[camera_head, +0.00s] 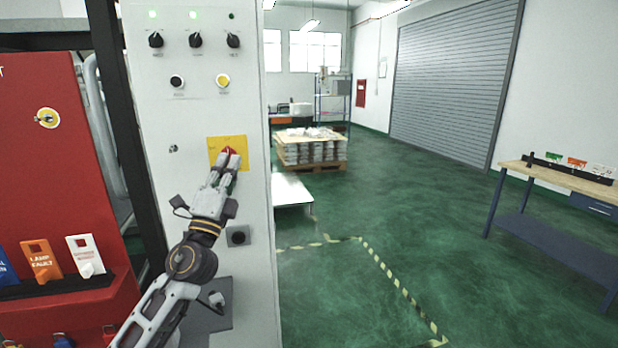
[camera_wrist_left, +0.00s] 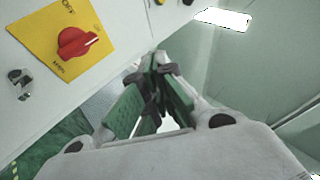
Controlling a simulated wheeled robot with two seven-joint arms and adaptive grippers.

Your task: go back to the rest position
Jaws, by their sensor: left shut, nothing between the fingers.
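My left gripper (camera_head: 226,166) is shut and empty in front of the light grey control cabinet. In the head view its fingertips overlap the red rotary switch (camera_head: 229,153) on a yellow plate (camera_head: 214,142). In the left wrist view the shut fingers (camera_wrist_left: 158,72) are apart from the red switch (camera_wrist_left: 76,42), which lies to their left on its yellow plate (camera_wrist_left: 44,28). My left arm reaches up from the bottom of the head view. My right gripper is not in view.
The cabinet (camera_head: 255,200) stands close, with knobs and buttons on top. A red panel with tags (camera_head: 50,150) is at left. A workbench (camera_head: 560,178) stands at right, and a loaded pallet (camera_head: 310,150) farther back. The green floor (camera_head: 420,220) between is open, with striped tape.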

